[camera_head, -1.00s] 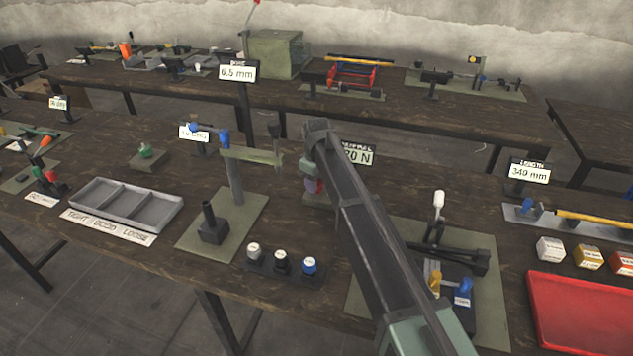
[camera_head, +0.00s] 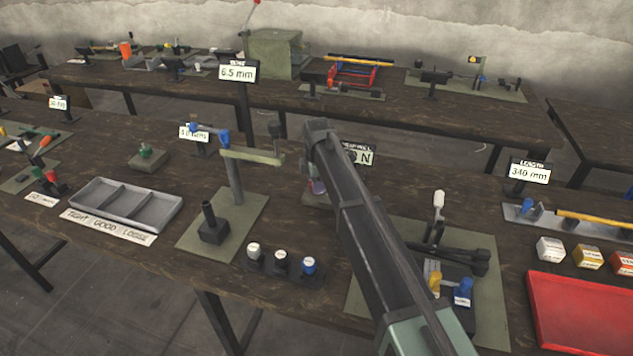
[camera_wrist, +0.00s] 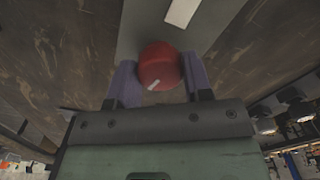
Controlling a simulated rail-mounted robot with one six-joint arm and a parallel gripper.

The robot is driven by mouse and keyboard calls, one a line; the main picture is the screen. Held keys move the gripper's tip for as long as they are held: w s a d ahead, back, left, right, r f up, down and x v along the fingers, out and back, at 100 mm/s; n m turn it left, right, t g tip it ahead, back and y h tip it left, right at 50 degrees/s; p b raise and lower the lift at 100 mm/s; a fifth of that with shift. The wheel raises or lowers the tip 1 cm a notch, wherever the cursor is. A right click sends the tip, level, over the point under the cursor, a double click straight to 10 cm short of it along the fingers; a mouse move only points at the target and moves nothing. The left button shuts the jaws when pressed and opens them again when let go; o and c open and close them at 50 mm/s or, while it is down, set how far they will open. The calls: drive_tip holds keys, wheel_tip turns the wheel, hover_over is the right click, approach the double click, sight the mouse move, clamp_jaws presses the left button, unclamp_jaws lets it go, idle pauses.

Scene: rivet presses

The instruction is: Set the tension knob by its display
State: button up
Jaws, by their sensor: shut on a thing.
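The tension knob (camera_wrist: 160,65) is red and round with a white pointer mark, which points down and left in the wrist view. My gripper (camera_wrist: 158,85) has its two purple fingers closed on either side of the knob. The knob sits on a grey base (camera_wrist: 150,18). In the head view my arm hides most of the gripper and the knob. The display (camera_head: 363,157) stands behind my arm; only its right end with an "N" is readable, and its number is covered.
A lever press on a green mat (camera_head: 193,245) stands left of my arm. Another device on a green mat (camera_head: 488,320) is partly under the arm at right. Several small pots (camera_head: 281,262) stand at the front edge. A red tray (camera_head: 580,315) lies far right.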

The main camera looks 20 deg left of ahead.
drive_tip(key=shift+n, duration=1.1)
drive_tip(key=o, duration=0.9)
drive_tip(key=shift+o, duration=0.2)
drive_tip(key=shift+r, duration=0.1)
wheel_tip(320, 180, up, 10)
drive_tip(key=p, duration=1)
drive_tip(key=shift+r+p, duration=0.25)
drive_tip(key=shift+p, duration=0.15)
